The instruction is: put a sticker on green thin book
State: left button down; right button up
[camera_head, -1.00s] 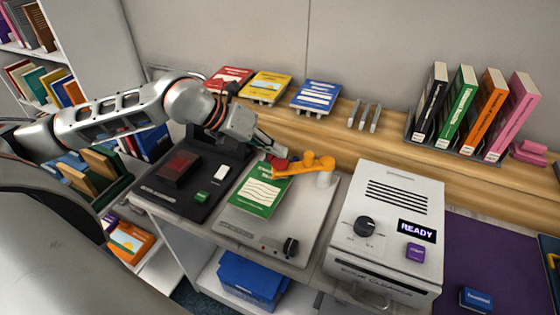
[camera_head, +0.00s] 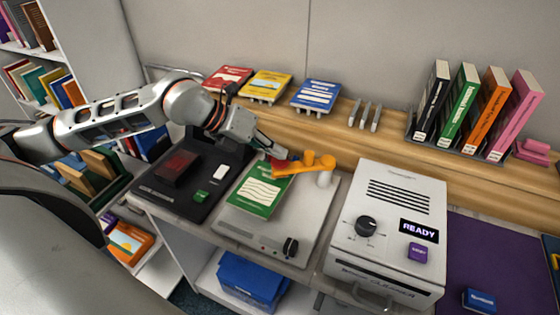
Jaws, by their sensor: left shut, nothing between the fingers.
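The green thin book (camera_head: 260,196) lies flat on a grey plate device (camera_head: 301,212), with a white wavy-lined patch on its cover. An orange arm (camera_head: 314,166) on a pale post reaches over the book's far right edge. My left gripper (camera_head: 278,158) is shut at the far edge of the book, beside a red part at the orange arm's left end. I cannot tell whether it touches that part. No separate sticker can be made out. My right gripper is not in view.
A black device (camera_head: 178,183) stands left of the plate, and a white machine marked READY (camera_head: 391,232) stands right. Red, yellow and blue books (camera_head: 315,96) lie on the back ledge. Upright books (camera_head: 464,110) stand in a rack. A purple mat (camera_head: 487,264) is at right.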

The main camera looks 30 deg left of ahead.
aim_at(276, 161)
pick_arm(q)
jog(key=shift+f+b, duration=0.65)
jog(key=shift+f, duration=0.1)
dwell(1.0)
jog(key=shift+r, duration=0.1)
jog(key=shift+r+p, duration=0.6)
jog(key=shift+r, duration=0.5)
jog(key=shift+r+p, duration=1.35)
jog(key=shift+r, duration=1.2)
jog(key=shift+f, duration=0.1)
